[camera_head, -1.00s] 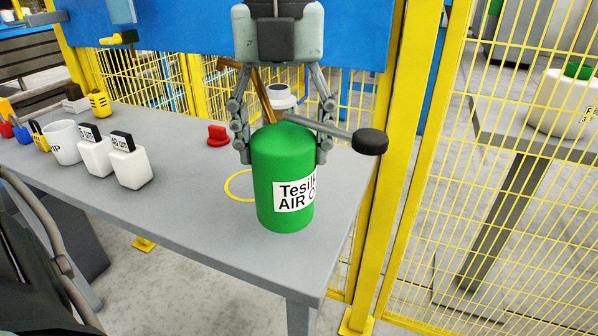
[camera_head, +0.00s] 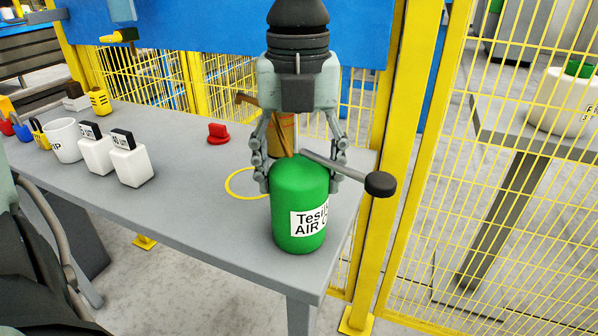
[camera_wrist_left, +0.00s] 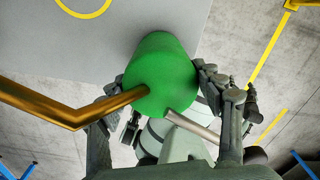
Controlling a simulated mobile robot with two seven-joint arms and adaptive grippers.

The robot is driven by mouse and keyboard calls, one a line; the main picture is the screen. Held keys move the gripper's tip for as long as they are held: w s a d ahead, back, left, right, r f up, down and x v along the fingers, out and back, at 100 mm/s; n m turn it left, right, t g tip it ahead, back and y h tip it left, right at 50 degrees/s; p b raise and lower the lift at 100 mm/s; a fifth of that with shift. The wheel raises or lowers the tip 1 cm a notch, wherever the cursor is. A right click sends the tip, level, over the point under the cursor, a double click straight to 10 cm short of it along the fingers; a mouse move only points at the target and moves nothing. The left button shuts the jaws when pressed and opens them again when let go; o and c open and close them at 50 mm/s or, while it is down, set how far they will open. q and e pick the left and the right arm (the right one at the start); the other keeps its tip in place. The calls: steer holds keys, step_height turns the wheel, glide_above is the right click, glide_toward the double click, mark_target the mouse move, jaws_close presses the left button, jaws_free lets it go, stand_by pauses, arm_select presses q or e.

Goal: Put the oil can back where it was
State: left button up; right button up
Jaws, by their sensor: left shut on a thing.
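The green oil can (camera_head: 300,210) has a white label, a bronze spout and a grey lever with a black knob. My left gripper (camera_head: 304,180) is shut on the can, its fingers on either side of the upper body. The can looks upright, near the table's front right corner; whether its base touches the table cannot be told. A yellow ring (camera_head: 232,190) is marked on the table, left of the can and apart from it. In the left wrist view the can (camera_wrist_left: 160,75) overlaps the table edge, with the ring (camera_wrist_left: 88,12) at upper left. My right gripper is not in view.
The grey table (camera_head: 200,195) holds a red part (camera_head: 218,134), two white bottles (camera_head: 132,165) with black caps and a white mug (camera_head: 65,142). A brownish cylinder (camera_head: 282,135) is partly hidden behind my gripper. A yellow fence post (camera_head: 395,170) stands at right.

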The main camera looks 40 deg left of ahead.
arm_select(q)
steer(key=o, duration=1.6)
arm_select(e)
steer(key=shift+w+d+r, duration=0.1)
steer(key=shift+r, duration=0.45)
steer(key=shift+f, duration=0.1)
arm_select(q)
steer(key=shift+r, duration=0.5)
step_height(320, 180, up, 11)
steer(key=shift+f+p, duration=0.15)
steer(key=shift+p, duration=0.2)
steer(key=shift+r, duration=0.25)
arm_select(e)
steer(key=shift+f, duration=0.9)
